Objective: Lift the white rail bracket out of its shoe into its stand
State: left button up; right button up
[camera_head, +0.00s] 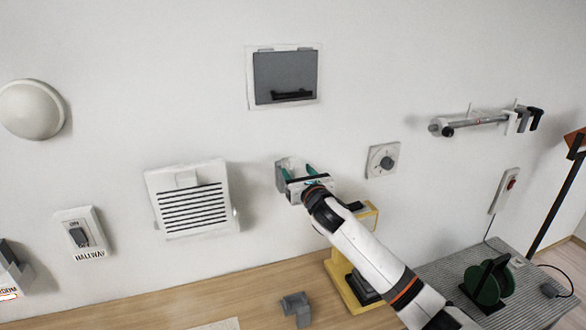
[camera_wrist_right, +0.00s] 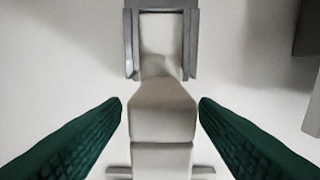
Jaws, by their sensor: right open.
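The white rail bracket (camera_wrist_right: 163,115) shows in the right wrist view, with its upper end inside the grey shoe (camera_wrist_right: 187,42). The shoe (camera_head: 281,177) is fixed to the wall in the head view, where my gripper hides much of the bracket. My right gripper (camera_head: 297,171) is at the shoe, open, with its green fingers on either side of the bracket. In the wrist view, gaps show between the bracket and both fingertips. A small grey holder (camera_head: 296,308) stands on the wooden table; I cannot tell whether it is the stand. My left gripper is out of view.
A louvred vent (camera_head: 192,200) is left of the shoe, and a dial plate (camera_head: 382,160) is right. A grey hatch (camera_head: 285,77) is above. A yellow stand (camera_head: 344,282) is beneath my right arm. The wooden table (camera_head: 190,298) is mostly bare at left.

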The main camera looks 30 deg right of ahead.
jog(key=shift+p+x, duration=0.3)
jog(key=shift+x, duration=1.3)
jog(key=shift+a+f, duration=0.1)
jog(key=shift+s, duration=0.1)
jog(key=shift+c, duration=1)
jog(key=c, duration=0.9)
jog(key=shift+c, duration=0.2)
